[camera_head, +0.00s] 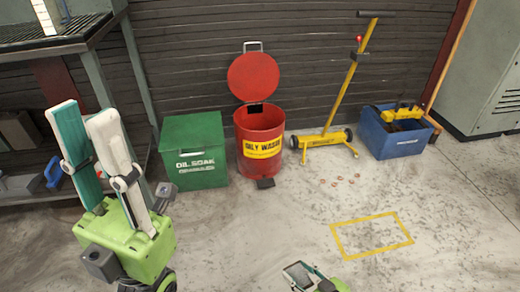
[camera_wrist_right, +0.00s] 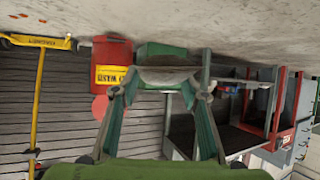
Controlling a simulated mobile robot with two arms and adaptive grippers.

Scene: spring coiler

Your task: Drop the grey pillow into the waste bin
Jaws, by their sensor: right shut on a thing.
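The grey pillow (camera_wrist_right: 168,76) shows in the right wrist view as a small, dull grey strip between the two fingertips of my right gripper (camera_wrist_right: 167,87), which is shut on it. The right gripper also shows in part at the bottom edge of the head view (camera_head: 312,277); I cannot make out the pillow there. The waste bin (camera_head: 262,140) is red with a yellow label, and its round lid stands raised. It also shows upside down in the right wrist view (camera_wrist_right: 111,52). My left gripper (camera_head: 85,112) is open and empty, fingers pointing up.
A green box (camera_head: 192,150) stands left of the bin. A yellow wheeled tool (camera_head: 340,95) and a blue crate (camera_head: 400,145) stand to the right. A shelf unit (camera_head: 60,45) fills the left. Yellow tape (camera_head: 372,236) marks the floor, which is open before the bin.

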